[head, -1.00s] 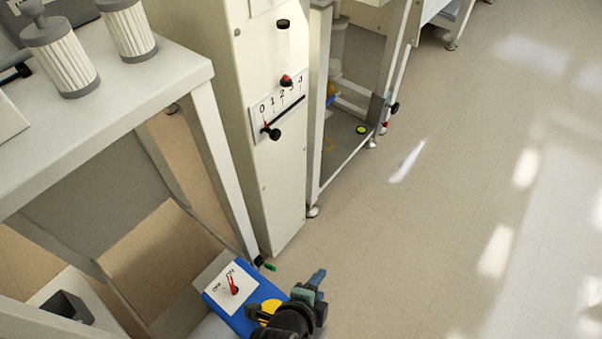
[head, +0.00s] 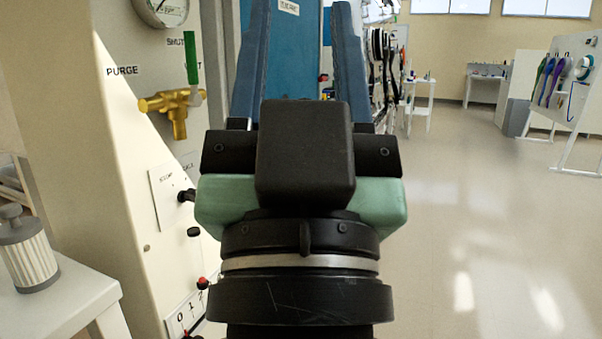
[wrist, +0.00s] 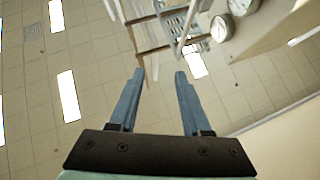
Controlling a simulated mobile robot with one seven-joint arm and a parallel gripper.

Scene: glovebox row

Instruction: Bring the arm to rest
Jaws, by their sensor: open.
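My gripper (head: 299,60) stands large in the middle of the head view, its two blue fingers pointing up and spread apart. In the wrist view my gripper (wrist: 153,82) is also open, with nothing between the fingers. The fingertips reach the top edge of the head view, so their very ends are cut off there. The wrist view looks up at a tiled ceiling (wrist: 95,80) with bright light panels.
Close on the left is a cream panel (head: 120,110) with a brass valve (head: 172,105), green handle and gauge (head: 160,10). A white table (head: 60,305) holds a ribbed canister (head: 28,255). A blue door-like surface (head: 312,45) stands behind the fingers. Floor (head: 480,230) at right is clear.

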